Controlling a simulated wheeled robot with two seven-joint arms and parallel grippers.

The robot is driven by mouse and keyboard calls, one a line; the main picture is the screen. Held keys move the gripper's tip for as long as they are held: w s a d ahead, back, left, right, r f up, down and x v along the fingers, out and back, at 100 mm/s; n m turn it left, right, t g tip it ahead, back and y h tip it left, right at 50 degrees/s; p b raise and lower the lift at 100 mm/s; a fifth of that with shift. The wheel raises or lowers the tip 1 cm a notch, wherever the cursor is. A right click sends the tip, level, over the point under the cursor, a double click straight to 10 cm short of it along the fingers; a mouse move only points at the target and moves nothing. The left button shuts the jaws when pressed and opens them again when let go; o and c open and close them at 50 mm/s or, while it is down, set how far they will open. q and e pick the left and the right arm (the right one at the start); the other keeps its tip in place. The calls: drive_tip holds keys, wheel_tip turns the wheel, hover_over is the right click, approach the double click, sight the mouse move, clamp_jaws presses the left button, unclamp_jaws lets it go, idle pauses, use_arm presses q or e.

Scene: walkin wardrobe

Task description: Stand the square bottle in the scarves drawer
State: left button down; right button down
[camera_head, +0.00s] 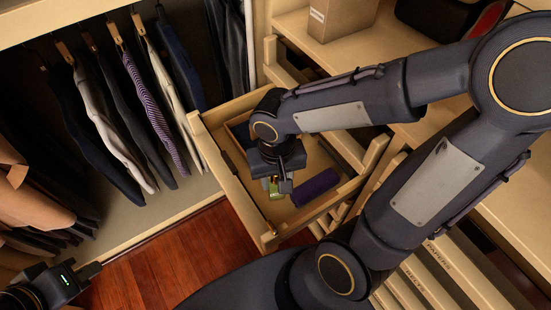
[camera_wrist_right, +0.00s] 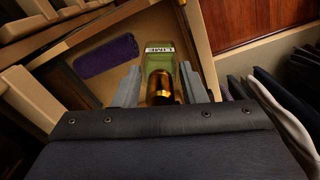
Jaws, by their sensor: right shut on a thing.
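The square bottle is green with a gold cap and a white label; it shows in the right wrist view (camera_wrist_right: 160,60) and in small part in the head view (camera_head: 275,187). My right gripper (camera_head: 279,182) is shut on it, with a finger on each side in the wrist view (camera_wrist_right: 160,88). The bottle is within the walls of the open wooden drawer (camera_head: 228,192); I cannot tell whether its base touches the floor. A purple rolled scarf (camera_head: 316,187) lies in the drawer beside it. My left gripper (camera_head: 90,270) is at the lower left, away from the drawer, its fingers unclear.
Clothes on hangers (camera_head: 150,110) hang left of the drawer. A cardboard box (camera_head: 342,18) stands on the shelf above. More drawer fronts (camera_head: 440,270), some with lettering, are at the lower right. My right arm hides part of the drawer.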

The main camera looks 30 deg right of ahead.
drive_tip(key=w+d+f, duration=0.2)
drive_tip(key=w+f, duration=0.1)
drive_tip(key=f, duration=0.1)
drive_tip(key=w+d+f, duration=0.2)
drive_tip(key=w+f, duration=0.2)
drive_tip(key=w+d+f, duration=0.2)
drive_tip(key=w+f, duration=0.2)
drive_tip(key=shift+w+d+f, duration=0.15)
drive_tip(key=shift+d+f, duration=0.25)
drive_tip(key=shift+f+b, duration=0.15)
drive_tip(key=shift+b, duration=0.25)
drive_tip(key=c, duration=0.9)
unclamp_jaws()
